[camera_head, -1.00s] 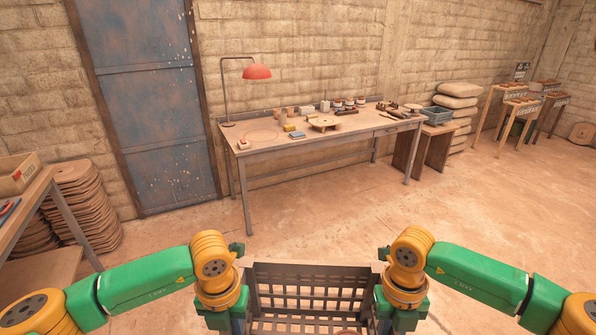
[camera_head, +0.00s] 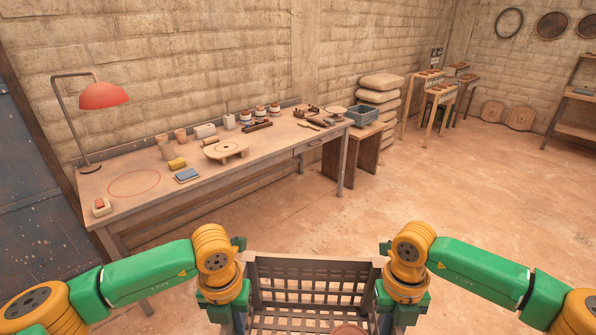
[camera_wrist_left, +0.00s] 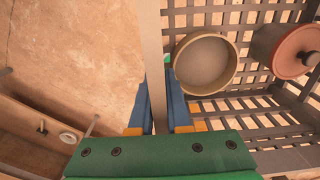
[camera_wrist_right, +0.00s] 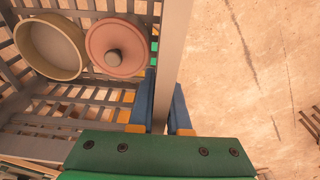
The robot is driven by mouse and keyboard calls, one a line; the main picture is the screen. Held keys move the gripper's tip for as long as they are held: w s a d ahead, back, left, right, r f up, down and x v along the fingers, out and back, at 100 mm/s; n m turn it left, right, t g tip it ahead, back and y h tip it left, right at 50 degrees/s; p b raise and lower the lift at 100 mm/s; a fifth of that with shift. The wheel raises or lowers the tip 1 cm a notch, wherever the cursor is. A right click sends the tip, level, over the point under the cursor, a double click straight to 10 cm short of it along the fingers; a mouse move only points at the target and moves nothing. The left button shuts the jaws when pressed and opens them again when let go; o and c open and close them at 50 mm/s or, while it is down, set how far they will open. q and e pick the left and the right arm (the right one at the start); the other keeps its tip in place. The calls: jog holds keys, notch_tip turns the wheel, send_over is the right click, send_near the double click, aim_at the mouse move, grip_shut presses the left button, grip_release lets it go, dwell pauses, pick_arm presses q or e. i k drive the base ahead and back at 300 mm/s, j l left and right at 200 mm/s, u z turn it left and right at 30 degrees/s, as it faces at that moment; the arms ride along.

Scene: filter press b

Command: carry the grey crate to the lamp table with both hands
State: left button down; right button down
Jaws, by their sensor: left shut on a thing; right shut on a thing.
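The grey slatted crate (camera_head: 312,268) is held between my two arms at the bottom of the head view. My left gripper (camera_wrist_left: 168,105) is shut on one side rim of the crate, and my right gripper (camera_wrist_right: 165,105) is shut on the opposite rim. Inside the crate are a tan round bowl (camera_wrist_left: 205,64) and a reddish lidded pot (camera_wrist_right: 118,46) with a dark knob. The lamp table (camera_head: 215,170) stands ahead and to the left, with a red lamp (camera_head: 103,96) at its left end. A red ring (camera_head: 134,183) is marked on its top.
Stacked sacks (camera_head: 380,90) stand behind. The floor (camera_head: 460,190) at right is clear.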

aim_at(277, 137)
jog(key=i, duration=2.35)
jog(key=i+l+u, duration=0.1)
jog(key=i, duration=1.05)
jog(key=i+l, duration=0.1)
jog(key=i, duration=1.05)
jog(key=i+u, duration=0.1)
jog(key=u, duration=0.85)
jog(key=i+l+u, duration=0.1)
jog(key=u, duration=0.4)
